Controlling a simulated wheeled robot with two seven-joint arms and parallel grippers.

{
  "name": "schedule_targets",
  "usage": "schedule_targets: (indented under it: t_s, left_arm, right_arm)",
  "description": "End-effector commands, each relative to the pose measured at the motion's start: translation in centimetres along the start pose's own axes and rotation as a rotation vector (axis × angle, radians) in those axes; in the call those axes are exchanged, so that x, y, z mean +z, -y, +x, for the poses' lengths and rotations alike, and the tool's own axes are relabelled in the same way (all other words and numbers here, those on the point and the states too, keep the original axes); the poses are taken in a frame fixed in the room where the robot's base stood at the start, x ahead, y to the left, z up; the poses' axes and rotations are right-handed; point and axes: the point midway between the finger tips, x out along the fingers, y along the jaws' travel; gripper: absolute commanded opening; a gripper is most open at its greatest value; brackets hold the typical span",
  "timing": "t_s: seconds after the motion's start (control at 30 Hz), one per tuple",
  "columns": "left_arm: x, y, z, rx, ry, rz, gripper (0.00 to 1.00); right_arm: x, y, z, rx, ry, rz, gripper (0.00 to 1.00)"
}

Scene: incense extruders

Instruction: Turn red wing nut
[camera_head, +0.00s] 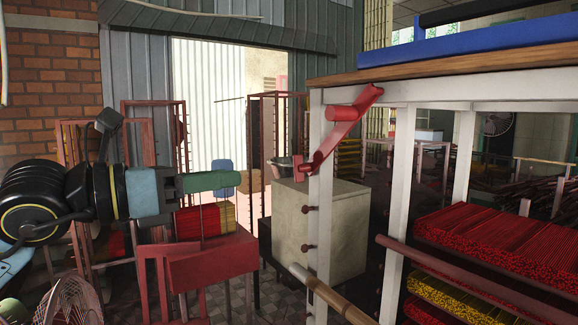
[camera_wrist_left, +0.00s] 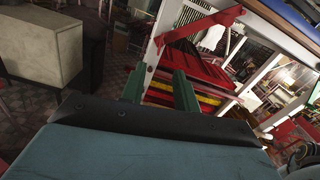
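The red wing nut (camera_head: 340,131) is a bar-shaped red piece with a stubby cylinder, slanted across the upper part of a white frame post. It also shows in the left wrist view (camera_wrist_left: 200,25), beyond the fingers. My left gripper (camera_head: 238,181) reaches in from the left in the head view, with green fingers pointing right. It is apart from the red piece, to its left and lower in the picture. In the left wrist view, the two green fingers (camera_wrist_left: 159,86) stand apart with nothing between them. My right gripper is in neither view.
The white frame (camera_head: 391,190) carries a wooden top (camera_head: 450,73) and shelves of red incense bundles (camera_head: 500,245). A wooden-tipped bar (camera_head: 335,297) sticks out low from the frame. A beige cabinet (camera_head: 335,225) stands behind the post. A red table (camera_head: 212,262) stands below my left arm.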

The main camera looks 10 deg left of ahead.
Motion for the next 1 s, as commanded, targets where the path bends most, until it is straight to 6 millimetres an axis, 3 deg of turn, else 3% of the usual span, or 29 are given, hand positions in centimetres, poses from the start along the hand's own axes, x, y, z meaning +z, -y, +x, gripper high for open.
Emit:
schedule_targets:
  t_s: [0.5,0.7,1.0]
  left_arm:
    - [0.3,0.2,10.0,-0.004,0.0,-0.003,0.31]
    - [0.2,0.1,11.7,-0.003,0.001,-0.003,0.31]
    - [0.0,0.1,11.9,-0.003,0.001,-0.002,0.31]
  right_arm:
    - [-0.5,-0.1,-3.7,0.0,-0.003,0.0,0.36]
    - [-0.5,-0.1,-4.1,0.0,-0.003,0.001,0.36]
    - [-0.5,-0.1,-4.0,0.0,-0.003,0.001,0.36]
